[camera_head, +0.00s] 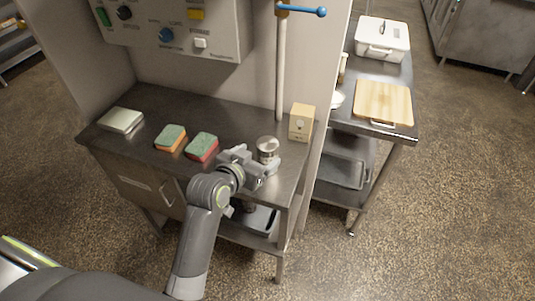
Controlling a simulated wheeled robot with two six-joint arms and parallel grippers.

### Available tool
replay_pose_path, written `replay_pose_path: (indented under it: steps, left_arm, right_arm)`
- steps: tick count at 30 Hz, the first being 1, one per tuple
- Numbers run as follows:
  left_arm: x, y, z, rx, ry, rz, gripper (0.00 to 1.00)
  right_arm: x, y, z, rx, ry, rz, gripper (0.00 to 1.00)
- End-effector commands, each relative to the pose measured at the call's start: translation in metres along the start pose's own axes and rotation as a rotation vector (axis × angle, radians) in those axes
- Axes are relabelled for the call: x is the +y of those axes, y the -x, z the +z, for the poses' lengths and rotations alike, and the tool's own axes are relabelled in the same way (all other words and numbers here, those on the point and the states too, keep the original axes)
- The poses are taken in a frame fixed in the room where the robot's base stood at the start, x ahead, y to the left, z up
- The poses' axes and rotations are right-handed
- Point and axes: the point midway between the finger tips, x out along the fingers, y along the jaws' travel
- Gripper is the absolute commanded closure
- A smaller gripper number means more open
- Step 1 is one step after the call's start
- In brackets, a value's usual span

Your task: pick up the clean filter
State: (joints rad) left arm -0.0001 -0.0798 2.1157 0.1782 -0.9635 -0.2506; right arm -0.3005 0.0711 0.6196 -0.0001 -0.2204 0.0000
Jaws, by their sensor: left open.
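A short round silver metal piece (267,146), which looks like the filter, stands upright near the right end of the dark metal counter (232,112). I cannot tell from this view whether it is the clean one. My left gripper (261,160) is open at the near side of this piece, with its fingers close around its lower part. I cannot tell whether they touch it. The gripper hides part of its base. My right gripper is not in view.
Two green-topped sponges, one orange (171,137) and one red (202,147), and a pale flat block (121,120) lie left. A beige box (302,123) stands close behind on the right, near a vertical pipe (281,65). A side table holds a wooden board (383,102) and white container (382,39).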

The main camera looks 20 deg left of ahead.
Motion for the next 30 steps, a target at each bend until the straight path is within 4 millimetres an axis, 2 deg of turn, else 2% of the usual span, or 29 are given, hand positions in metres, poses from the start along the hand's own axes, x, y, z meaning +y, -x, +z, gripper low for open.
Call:
replay_pose_path:
  steps: [4, 14, 24, 30]
  left_arm:
    - [0.0, -0.017, -0.001, -0.001, 0.0, 0.0, 0.19]
    - [-0.002, -0.034, 0.001, -0.002, -0.001, 0.0, 0.19]
    - [-0.005, -0.071, 0.005, -0.001, 0.0, -0.002, 0.19]
    - [-0.005, -0.076, 0.005, 0.001, 0.001, -0.003, 0.19]
  right_arm:
    - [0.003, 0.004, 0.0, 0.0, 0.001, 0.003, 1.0]
    - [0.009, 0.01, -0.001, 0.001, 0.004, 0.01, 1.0]
    - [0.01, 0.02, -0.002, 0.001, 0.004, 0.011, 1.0]
    - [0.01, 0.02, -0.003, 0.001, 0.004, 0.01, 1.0]
